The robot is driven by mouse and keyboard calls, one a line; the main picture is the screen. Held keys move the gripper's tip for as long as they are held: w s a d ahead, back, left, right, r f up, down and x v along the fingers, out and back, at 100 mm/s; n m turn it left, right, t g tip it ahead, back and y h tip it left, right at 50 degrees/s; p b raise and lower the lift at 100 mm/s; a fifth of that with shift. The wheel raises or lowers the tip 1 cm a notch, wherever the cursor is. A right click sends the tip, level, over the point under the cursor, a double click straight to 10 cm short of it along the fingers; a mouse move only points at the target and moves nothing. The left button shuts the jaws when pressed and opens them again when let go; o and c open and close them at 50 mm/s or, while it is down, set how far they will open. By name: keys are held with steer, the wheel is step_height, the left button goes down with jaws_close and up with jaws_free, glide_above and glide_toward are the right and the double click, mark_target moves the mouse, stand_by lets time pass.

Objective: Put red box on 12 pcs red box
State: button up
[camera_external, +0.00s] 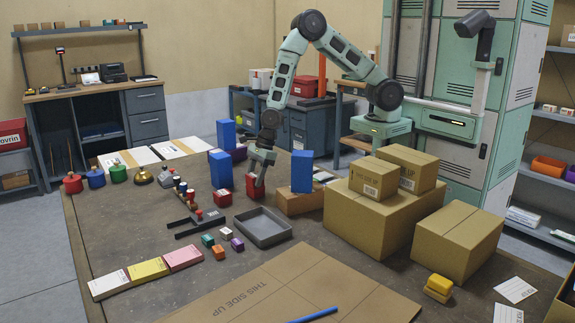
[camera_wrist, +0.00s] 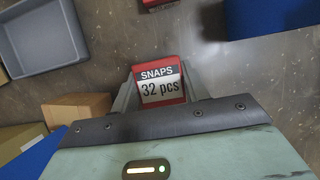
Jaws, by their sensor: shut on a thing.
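My gripper (camera_external: 258,172) points down over the middle of the table and is shut on a red box (camera_external: 254,187). In the wrist view this red box (camera_wrist: 146,72) sits between the fingers of my gripper (camera_wrist: 160,95), with a label reading "SNAPS 32 pcs". A second red box (camera_external: 222,198) stands on the table just left of my gripper. It is partly visible at the top edge of the wrist view (camera_wrist: 154,3), its label unreadable there. I cannot tell whether the held box touches the table.
A grey tray (camera_external: 262,227) lies in front of my gripper. Blue boxes (camera_external: 221,170) stand to the left and another blue box (camera_external: 302,171) stands close right, by a low brown box (camera_external: 299,202). Cardboard boxes (camera_external: 381,218) fill the right side.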

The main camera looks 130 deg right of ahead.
steer(key=shift+f, duration=0.2)
steer(key=o, duration=1)
steer(key=shift+r, duration=0.45)
steer(key=v, duration=1.1)
steer(key=shift+s+r, duration=0.25)
